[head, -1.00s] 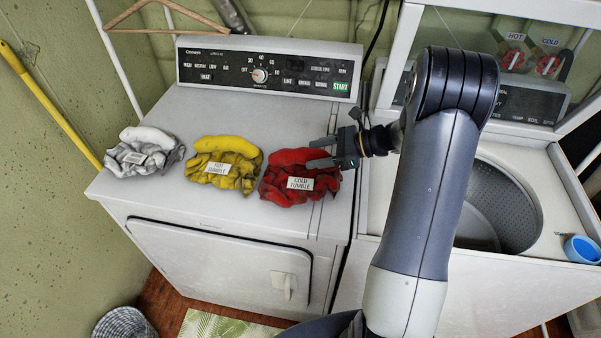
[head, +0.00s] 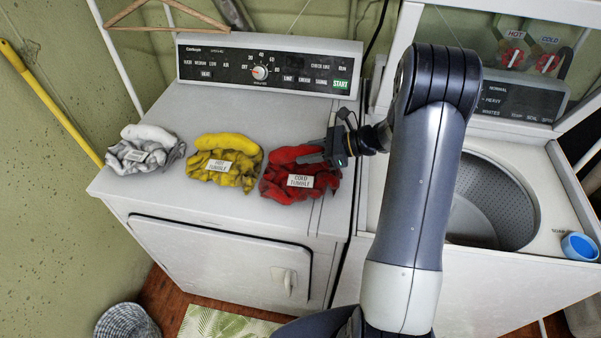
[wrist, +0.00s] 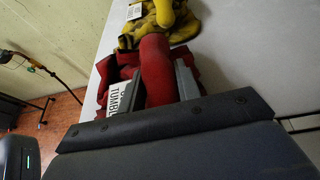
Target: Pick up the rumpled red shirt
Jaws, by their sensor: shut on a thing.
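The rumpled red shirt (head: 288,184) lies on top of the dryer near its right front edge, with a white tag reading "COLD TUMBLE". My gripper (head: 318,152) reaches in from the right at the shirt's upper right part. In the wrist view, my gripper's fingers (wrist: 165,82) stand on either side of a thick roll of the red shirt (wrist: 155,68) and are shut on it. The shirt still appears to rest on the dryer top. Part of it is hidden behind the gripper body in the wrist view.
A yellow shirt (head: 228,160) lies just left of the red one, and a white-grey shirt (head: 145,150) farther left. The dryer's control panel (head: 265,70) rises behind. The open washer tub (head: 485,205) and a blue cup (head: 578,247) are at right.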

